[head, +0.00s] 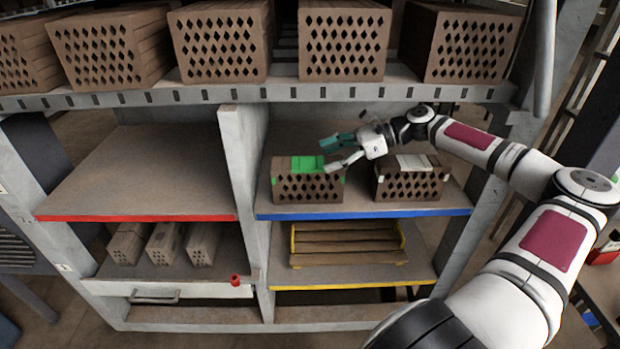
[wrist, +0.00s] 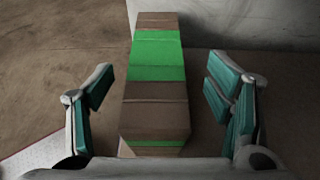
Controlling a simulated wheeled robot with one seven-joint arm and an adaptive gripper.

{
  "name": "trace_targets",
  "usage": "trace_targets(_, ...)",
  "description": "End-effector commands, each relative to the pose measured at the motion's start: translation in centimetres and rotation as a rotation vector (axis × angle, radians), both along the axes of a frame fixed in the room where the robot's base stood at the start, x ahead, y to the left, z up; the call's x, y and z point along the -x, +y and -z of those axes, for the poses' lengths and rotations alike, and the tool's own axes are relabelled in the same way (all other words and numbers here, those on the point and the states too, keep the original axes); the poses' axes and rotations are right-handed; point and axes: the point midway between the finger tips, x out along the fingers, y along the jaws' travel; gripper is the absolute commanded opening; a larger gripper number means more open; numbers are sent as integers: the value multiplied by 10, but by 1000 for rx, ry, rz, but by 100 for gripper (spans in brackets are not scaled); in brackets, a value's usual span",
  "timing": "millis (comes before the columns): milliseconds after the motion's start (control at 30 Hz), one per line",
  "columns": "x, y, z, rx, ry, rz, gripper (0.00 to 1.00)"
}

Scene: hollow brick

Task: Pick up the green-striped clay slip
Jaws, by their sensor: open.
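The green-striped clay slip (head: 308,185) is a brown hollow brick with a green band across its top. It sits at the left of the blue-edged shelf in the head view. In the wrist view the green-striped slip (wrist: 155,105) runs lengthwise between my fingers, with a wide green band and a thinner one near its close end. My gripper (head: 331,154) is open at the brick's upper right in the head view. In the wrist view my gripper (wrist: 161,80) has one teal-padded finger on each side of the slip, with gaps showing. Contact is not visible.
A similar brick with a whitish top patch (head: 411,184) stands to the right on the same blue-edged shelf (head: 365,212). Large hollow bricks (head: 344,45) line the shelf above. A yellow-edged crate (head: 347,242) is below. The red-edged shelf (head: 140,185) at left is empty.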

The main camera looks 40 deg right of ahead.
Motion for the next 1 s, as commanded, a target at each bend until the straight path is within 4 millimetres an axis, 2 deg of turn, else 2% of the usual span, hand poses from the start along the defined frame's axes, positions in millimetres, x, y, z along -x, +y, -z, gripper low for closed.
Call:
trace_targets(400, -22, 41, 16, -3, -3, 1, 73)
trace_targets(700, -25, 44, 18, 0, 0, 3, 73)
trace_targets(733, -25, 44, 18, 0, 0, 3, 71)
trace_targets(900, -25, 44, 18, -1, -1, 3, 33)
trace_targets(967, -25, 44, 18, -1, -1, 3, 19)
trace_targets(1000, -25, 44, 18, -1, -1, 3, 16)
